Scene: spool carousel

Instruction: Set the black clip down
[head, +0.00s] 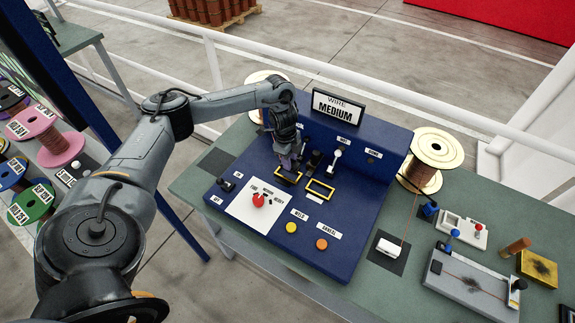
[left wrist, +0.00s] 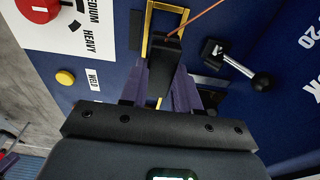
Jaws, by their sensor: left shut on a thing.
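My left gripper (head: 289,166) is low over the blue machine panel (head: 345,230). In the left wrist view, its purple fingers (left wrist: 160,95) are shut on the black clip (left wrist: 166,60), one on each side. The clip lies across a yellow rectangular outline (left wrist: 184,12) on the panel; I cannot tell whether it touches the surface. A copper-coloured wire (left wrist: 205,14) runs from near the clip's far end to the upper right. In the head view the clip is hard to make out beneath the gripper.
A second yellow outline (head: 320,190) is to the right. Red (head: 258,200), yellow (head: 291,227) and orange (head: 321,244) buttons are in front. A "WIRE MEDIUM" sign (head: 338,107) stands behind.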

